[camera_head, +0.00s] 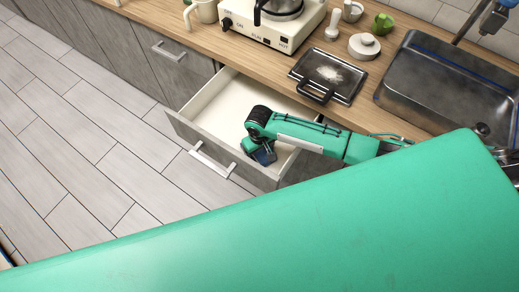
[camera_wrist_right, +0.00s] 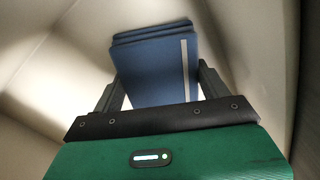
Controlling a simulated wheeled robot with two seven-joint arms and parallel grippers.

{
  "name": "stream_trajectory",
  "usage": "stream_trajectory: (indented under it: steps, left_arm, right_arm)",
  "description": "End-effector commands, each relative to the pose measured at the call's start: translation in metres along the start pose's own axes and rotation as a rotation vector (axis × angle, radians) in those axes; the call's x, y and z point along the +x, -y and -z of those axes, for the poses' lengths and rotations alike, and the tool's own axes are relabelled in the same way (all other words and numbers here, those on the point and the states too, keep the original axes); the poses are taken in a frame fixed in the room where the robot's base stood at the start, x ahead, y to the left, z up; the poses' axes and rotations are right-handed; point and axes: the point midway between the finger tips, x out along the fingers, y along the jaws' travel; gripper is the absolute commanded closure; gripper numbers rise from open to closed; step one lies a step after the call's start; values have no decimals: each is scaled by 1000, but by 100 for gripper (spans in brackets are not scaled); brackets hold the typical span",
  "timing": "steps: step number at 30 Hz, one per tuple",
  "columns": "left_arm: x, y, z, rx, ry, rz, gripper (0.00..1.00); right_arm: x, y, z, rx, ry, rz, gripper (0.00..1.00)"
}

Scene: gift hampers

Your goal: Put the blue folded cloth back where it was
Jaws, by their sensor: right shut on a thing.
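The blue folded cloth (camera_wrist_right: 155,62) has a pale stripe near one edge and shows between the fingers of my right gripper (camera_wrist_right: 160,95) in the right wrist view. My right gripper is shut on it. In the head view the right gripper (camera_head: 264,158) points down into an open drawer (camera_head: 225,103), and a small part of the blue cloth (camera_head: 265,156) shows at its tip. I cannot tell whether the cloth touches the drawer floor. My left gripper is not in view.
The pulled-out drawer has a pale interior, empty where visible. My green body part hides the lower right.

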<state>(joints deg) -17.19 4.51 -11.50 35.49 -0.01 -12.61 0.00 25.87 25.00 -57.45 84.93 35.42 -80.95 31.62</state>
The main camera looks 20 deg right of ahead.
Motion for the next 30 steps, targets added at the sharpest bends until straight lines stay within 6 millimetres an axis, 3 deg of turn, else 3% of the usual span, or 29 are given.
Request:
stream_trajectory:
  steps: [5,6,9,20,23,30]
  left_arm:
    - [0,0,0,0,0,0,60]
    - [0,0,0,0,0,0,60]
    - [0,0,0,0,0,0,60]
    - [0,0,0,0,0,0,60]
    - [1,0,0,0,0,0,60]
    - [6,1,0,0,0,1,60]
  right_arm:
    - [3,0,0,1,0,1,45]
    - [3,0,0,1,0,1,19]
    - [2,0,0,0,0,0,2]
    - [-3,0,0,0,-1,0,2]
    - [-14,0,1,0,-2,1,2]
    - [-65,0,1,-1,-5,1,2]
